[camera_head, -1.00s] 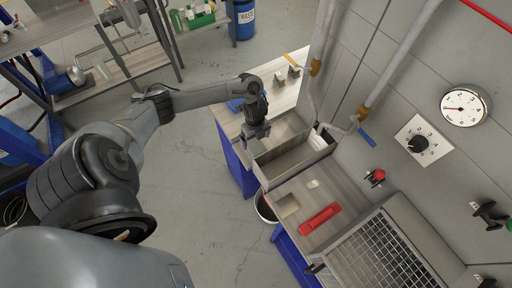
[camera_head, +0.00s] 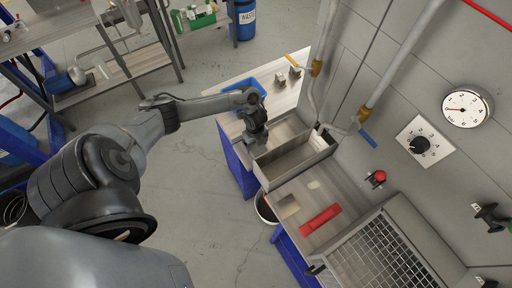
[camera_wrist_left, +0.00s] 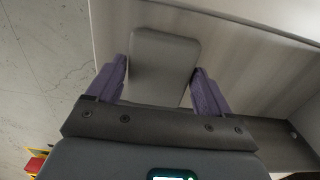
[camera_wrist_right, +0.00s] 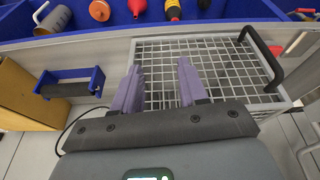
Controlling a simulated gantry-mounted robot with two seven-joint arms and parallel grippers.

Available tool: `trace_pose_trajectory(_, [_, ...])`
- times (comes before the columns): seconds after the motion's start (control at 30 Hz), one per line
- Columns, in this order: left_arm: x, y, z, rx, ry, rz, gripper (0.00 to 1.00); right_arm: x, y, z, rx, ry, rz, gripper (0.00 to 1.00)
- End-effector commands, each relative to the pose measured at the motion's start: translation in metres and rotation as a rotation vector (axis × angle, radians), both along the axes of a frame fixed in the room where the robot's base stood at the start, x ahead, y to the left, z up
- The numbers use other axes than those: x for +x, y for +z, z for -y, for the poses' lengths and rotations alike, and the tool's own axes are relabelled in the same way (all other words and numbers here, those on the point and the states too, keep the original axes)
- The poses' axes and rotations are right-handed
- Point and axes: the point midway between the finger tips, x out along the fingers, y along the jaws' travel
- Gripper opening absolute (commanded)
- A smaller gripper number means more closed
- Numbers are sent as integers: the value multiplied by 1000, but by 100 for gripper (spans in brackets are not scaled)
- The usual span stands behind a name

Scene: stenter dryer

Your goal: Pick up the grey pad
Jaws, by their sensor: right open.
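The grey pad (camera_wrist_left: 163,62) is a flat, dark grey block with rounded corners, seen in the left wrist view. It lies over a pale grained surface. My left gripper (camera_wrist_left: 160,88) has its purple fingers wide apart, one at each side of the pad. The pad nearly fills the gap; whether the fingers press on it cannot be told. In the head view my left gripper (camera_head: 257,142) is low at the counter, beside the metal trough, and the pad cannot be made out there. My right gripper (camera_wrist_right: 157,85) is open and empty above a wire basket.
The metal trough (camera_head: 270,180) stands right beside my left gripper. The wire basket (camera_wrist_right: 205,60) is below my right gripper. A blue tray (camera_head: 262,86) is behind my left arm.

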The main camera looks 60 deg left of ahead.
Motion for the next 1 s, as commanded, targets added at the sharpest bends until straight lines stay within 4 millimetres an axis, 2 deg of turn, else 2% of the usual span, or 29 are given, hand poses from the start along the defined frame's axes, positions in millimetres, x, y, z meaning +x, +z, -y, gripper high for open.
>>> trace_pose_trajectory(0.03, [0,0,0,0,0,0,72,0,0,0,-1,1,0,43])
trace_pose_trajectory(0.2, [0,0,0,0,0,0,46,0,0,1,-6,4,0,43])
trace_pose_trajectory(0.23, [0,0,0,0,0,0,44,0,0,2,-7,5,0,43])
trace_pose_trajectory(0.57, [1,7,0,0,0,2,44,0,1,2,-9,6,0,43])
trace_pose_trajectory(1.0, [1,76,-1,2,-2,3,44,0,8,0,-2,1,0,43])
